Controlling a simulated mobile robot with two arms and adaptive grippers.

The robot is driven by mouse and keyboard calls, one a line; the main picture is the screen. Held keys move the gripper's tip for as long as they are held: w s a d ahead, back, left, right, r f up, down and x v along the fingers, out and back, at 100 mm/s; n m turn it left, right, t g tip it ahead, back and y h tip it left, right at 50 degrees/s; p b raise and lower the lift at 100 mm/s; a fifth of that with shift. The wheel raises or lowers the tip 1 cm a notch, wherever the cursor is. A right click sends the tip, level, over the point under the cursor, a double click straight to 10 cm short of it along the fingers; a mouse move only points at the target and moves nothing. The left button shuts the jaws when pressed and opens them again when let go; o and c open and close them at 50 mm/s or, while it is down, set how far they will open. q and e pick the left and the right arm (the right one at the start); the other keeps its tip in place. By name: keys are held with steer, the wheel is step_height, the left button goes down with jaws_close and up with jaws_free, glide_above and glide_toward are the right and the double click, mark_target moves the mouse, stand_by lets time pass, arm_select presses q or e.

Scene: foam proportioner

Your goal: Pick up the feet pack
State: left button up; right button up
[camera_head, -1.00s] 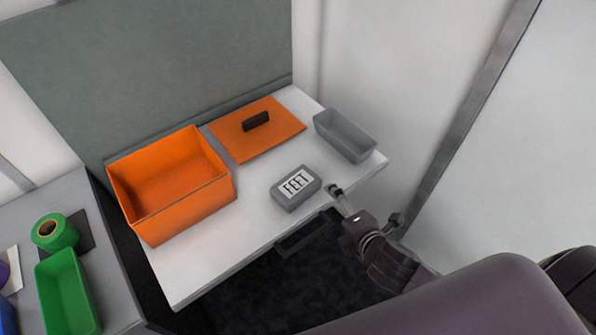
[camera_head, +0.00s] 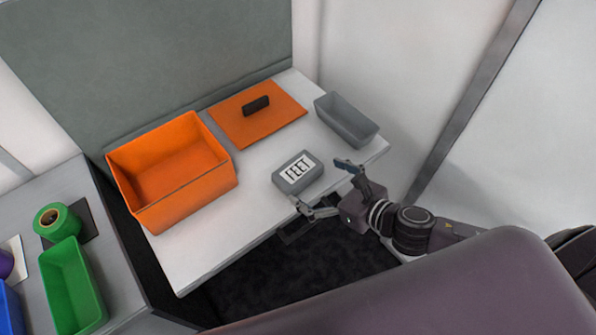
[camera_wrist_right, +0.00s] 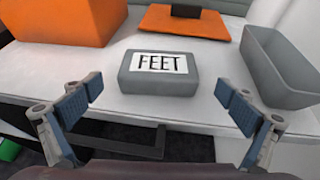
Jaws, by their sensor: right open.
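The feet pack (camera_head: 298,173) is a small grey block with a white label reading FEET. It lies flat on the white table near its front edge. My right gripper (camera_head: 322,188) is open and empty, just in front of the pack at the table's edge. In the right wrist view the pack (camera_wrist_right: 158,82) sits ahead, centred between the spread fingers (camera_wrist_right: 160,108) and apart from them. My left gripper is not in view.
An open orange bin (camera_head: 190,205) stands left of the pack. An orange lid (camera_head: 283,110) with a black handle lies behind it. An empty grey tray (camera_head: 352,128) stands at the right. A side table at left holds a green bin (camera_head: 72,290) and green tape roll (camera_head: 52,222).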

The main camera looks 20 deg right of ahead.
mark_target(300, 171)
steer(key=shift+w+a+f, duration=0.15)
steer(key=shift+w+a, duration=0.15)
steer(key=shift+w, duration=0.3)
steer(key=shift+w+a+p, duration=0.25)
steer(key=shift+w+p, duration=0.1)
steer(key=shift+w, duration=0.1)
steer(key=p+x, duration=0.1)
steer(key=x, duration=0.2)
steer(key=shift+w+a, duration=0.1)
steer(key=shift+w, duration=0.05)
steer(key=shift+w+a+f, duration=0.2)
steer(key=shift+w+f, duration=0.15)
steer(key=c, duration=1.2)
